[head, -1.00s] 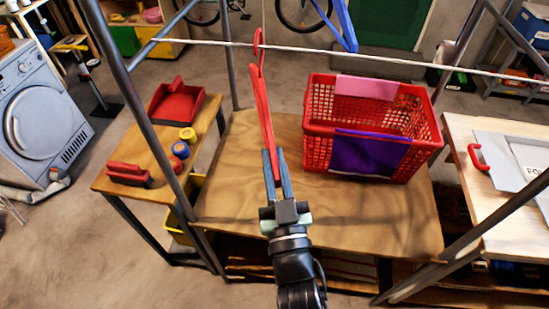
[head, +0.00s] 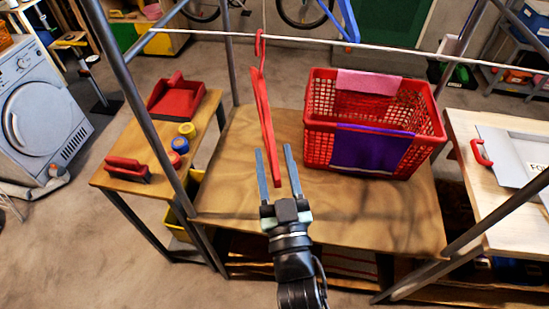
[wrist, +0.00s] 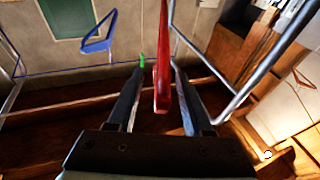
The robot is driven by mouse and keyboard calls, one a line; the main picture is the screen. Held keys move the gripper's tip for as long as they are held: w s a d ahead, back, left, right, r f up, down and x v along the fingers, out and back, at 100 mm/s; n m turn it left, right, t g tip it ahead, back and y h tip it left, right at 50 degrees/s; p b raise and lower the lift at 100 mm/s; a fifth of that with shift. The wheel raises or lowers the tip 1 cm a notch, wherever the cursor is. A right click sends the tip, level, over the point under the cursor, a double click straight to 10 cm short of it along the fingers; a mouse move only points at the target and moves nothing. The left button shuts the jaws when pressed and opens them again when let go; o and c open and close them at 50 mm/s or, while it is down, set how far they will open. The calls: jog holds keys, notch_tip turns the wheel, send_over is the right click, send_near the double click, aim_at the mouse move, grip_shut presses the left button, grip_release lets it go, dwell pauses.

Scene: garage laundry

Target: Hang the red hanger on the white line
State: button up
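The red hanger (head: 264,112) hangs by its hook over the white line (head: 200,42) in the head view, edge-on, its lower end above the wooden table. My gripper (head: 275,150) is below it, with its two fingers spread apart and the hanger's lower end between them, apparently touching neither. In the wrist view the red hanger (wrist: 162,75) stands between the open fingers of my gripper (wrist: 155,70). A blue hanger (head: 348,20) is at the line's right part; it also shows in the wrist view (wrist: 98,42).
A red basket (head: 318,150) with pink and purple cloths stands on the wooden table (head: 350,215) to the right. Grey frame posts (head: 150,120) rise on both sides. A side bench (head: 125,188) at left holds a red dustpan, a brush and small round tubs.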

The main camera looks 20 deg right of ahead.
jog(key=shift+s+f, duration=0.2)
jog(key=shift+s, duration=0.05)
jog(key=b+v, duration=0.4)
jog(key=v, duration=0.8)
jog(key=shift+s+a, duration=0.15)
jog(key=shift+s, duration=0.05)
jog(key=w+a+r+t, duration=0.2)
jog(key=w+r, duration=0.3)
jog(key=r, duration=0.5)
jog(key=w+a+r+t, duration=0.1)
jog(key=w+a+r, duration=0.1)
jog(key=w+r, duration=0.65)
jog(key=s+a+r+n+t+y, duration=0.1)
jog(key=s+a+r, duration=0.1)
jog(key=r, duration=0.6)
jog(key=s+a+r+n+t+y, duration=0.1)
jog(key=s+a+r+y, duration=0.1)
jog(key=r, duration=0.7)
jog(key=s+a+r+t+y, duration=0.2)
jog(key=s+a+r, duration=0.2)
jog(key=r, duration=0.5)
jog(key=shift+r+n, duration=0.25)
jog(key=shift+n, duration=0.15)
